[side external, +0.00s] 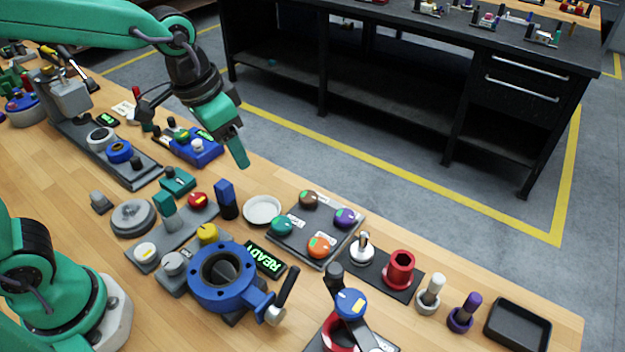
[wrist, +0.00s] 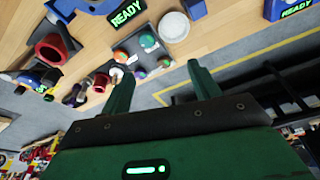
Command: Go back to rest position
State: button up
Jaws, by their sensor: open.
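My gripper (side external: 238,158) is raised in the air above the back edge of the wooden bench in the side external view, pointing down. In the wrist view my gripper (wrist: 163,78) shows two green fingers set wide apart, with nothing between them. The blue valve actuator (side external: 198,291) with a black lever handle stands on the bench at the front middle, well apart from my gripper. Its READY display (side external: 265,259) is lit green. A READY display also shows in the wrist view (wrist: 127,13).
Below my gripper are a white dish (side external: 262,209) and a panel with coloured knobs (side external: 299,251). A blue box with knobs (side external: 192,148) is to the left. A red cylinder (side external: 399,268) and a black tray (side external: 517,325) are at the right. A dark workbench (side external: 400,110) stands behind, across clear floor.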

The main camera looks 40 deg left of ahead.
jog(key=s+a+r+n+t, duration=0.2)
jog(key=s+a+n+t, duration=0.1)
jog(key=s+a, duration=0.6)
jog(key=shift+s+a+r+n+y, duration=0.2)
jog(key=shift+s+a+n+y, duration=0.15)
jog(key=shift+s, duration=0.4)
dwell(0.9)
